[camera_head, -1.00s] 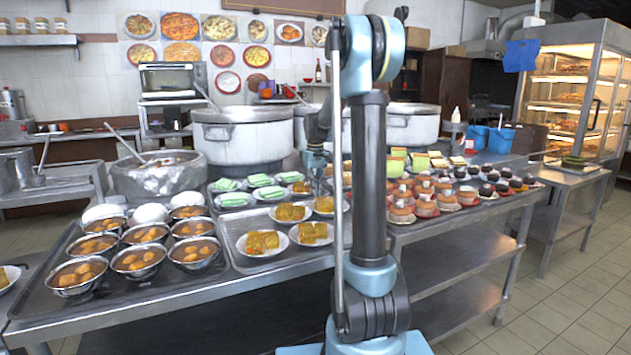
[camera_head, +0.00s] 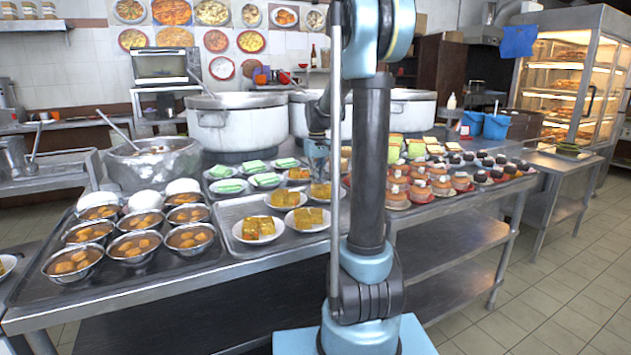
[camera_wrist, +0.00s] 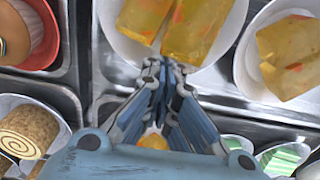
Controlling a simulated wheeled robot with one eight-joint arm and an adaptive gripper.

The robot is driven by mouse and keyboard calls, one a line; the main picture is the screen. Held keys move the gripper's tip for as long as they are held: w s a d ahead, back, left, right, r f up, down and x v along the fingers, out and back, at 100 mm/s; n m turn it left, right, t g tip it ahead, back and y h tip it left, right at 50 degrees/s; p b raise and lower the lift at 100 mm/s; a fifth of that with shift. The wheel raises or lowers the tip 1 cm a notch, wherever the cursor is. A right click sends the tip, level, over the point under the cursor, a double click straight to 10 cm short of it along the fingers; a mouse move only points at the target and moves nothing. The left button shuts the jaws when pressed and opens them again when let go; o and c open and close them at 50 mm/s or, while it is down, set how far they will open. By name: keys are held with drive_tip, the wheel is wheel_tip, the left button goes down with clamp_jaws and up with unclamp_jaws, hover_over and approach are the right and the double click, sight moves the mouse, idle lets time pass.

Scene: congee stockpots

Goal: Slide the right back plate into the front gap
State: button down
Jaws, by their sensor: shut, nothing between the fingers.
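The right back plate (camera_head: 321,199) is white with yellow cake pieces and stands on the metal tray (camera_head: 236,207), partly hidden by my arm. I take it to be the upper-middle plate (camera_wrist: 117,48) in the wrist view. My gripper (camera_wrist: 166,68) is shut and empty, its fingertips at that plate's rim on the back side; whether they touch is unclear. Another cake plate (camera_head: 286,206) stands to its left. Two more, the front left plate (camera_head: 258,240) and front right plate (camera_head: 307,226), stand nearer the front. My arm hides the tray's front right, so the gap there cannot be seen.
Green-and-white cakes (camera_head: 229,186) on plates stand behind to the left. Red bowls (camera_head: 396,198) with cakes crowd the right. Metal bowls of curry (camera_head: 134,245) fill the left tray. Large stockpots (camera_head: 238,125) stand behind.

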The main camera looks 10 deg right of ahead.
sight(326, 192)
drive_tip(key=s+d, duration=0.1)
drive_tip(key=s, duration=0.3)
drive_tip(key=s+d, duration=0.2)
drive_tip(key=s, duration=0.3)
drive_tip(key=s+d, duration=0.1)
drive_tip(key=s, duration=0.3)
drive_tip(key=shift+s+d, duration=0.25)
drive_tip(key=shift+s, duration=0.1)
